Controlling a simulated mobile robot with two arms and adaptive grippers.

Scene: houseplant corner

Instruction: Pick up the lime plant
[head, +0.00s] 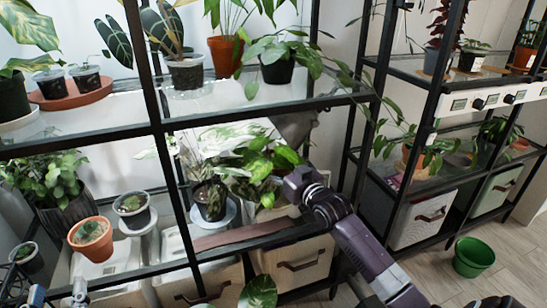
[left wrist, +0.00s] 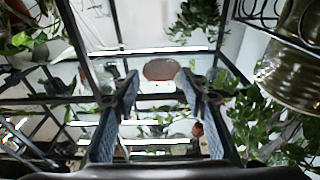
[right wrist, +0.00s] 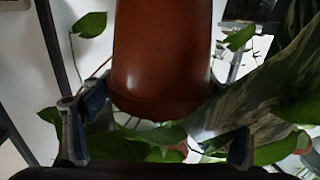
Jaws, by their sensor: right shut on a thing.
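The lime plant (head: 262,160), with bright green leaves, is on the middle level of the left shelf, right of a variegated plant. Its leaves hide most of its pot in the head view. The right wrist view shows a brown pot (right wrist: 160,60), upside down in the picture, with leaves at its rim. My right gripper (right wrist: 170,115) has a finger on each side of this pot and is shut on it; leaves cover part of the right finger. In the head view its fingertips are hidden. My left gripper (head: 58,291) is at the lower left edge; its fingers (left wrist: 158,98) are apart and empty.
The variegated plant (head: 205,140) stands close by on the left. Black shelf posts (head: 165,150) and a glass shelf (head: 240,110) with pots frame the space. A beige drawer (head: 300,265) is below. A green pot (head: 474,256) is on the floor at right.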

